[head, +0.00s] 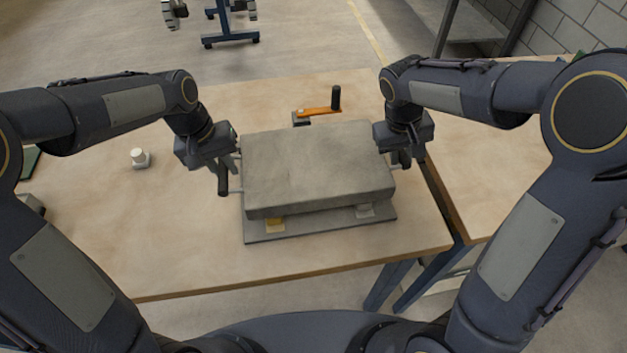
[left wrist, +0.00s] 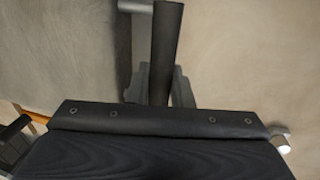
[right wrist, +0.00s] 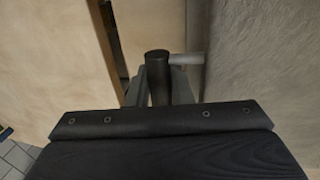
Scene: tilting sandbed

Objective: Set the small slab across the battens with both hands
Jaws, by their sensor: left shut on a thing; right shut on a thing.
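A thick grey slab (head: 318,165) lies roughly level over a thin grey plate (head: 290,234) on the bench. A yellowish piece (head: 275,225) and a pale grey piece (head: 366,210), likely batten ends, show in the gap under its front edge. I cannot tell whether the slab touches them. My left gripper (head: 226,172) is shut on the dark handle (left wrist: 167,50) at the slab's left side. My right gripper (head: 402,156) is shut on the dark handle (right wrist: 157,75) at its right side. The slab hides most of what is beneath it.
An orange crank (head: 318,111) with a black knob stands just behind the slab. A small white-topped item (head: 139,157) sits to the left on the bench (head: 180,240). A gap separates this bench from a second one (head: 490,180) at right.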

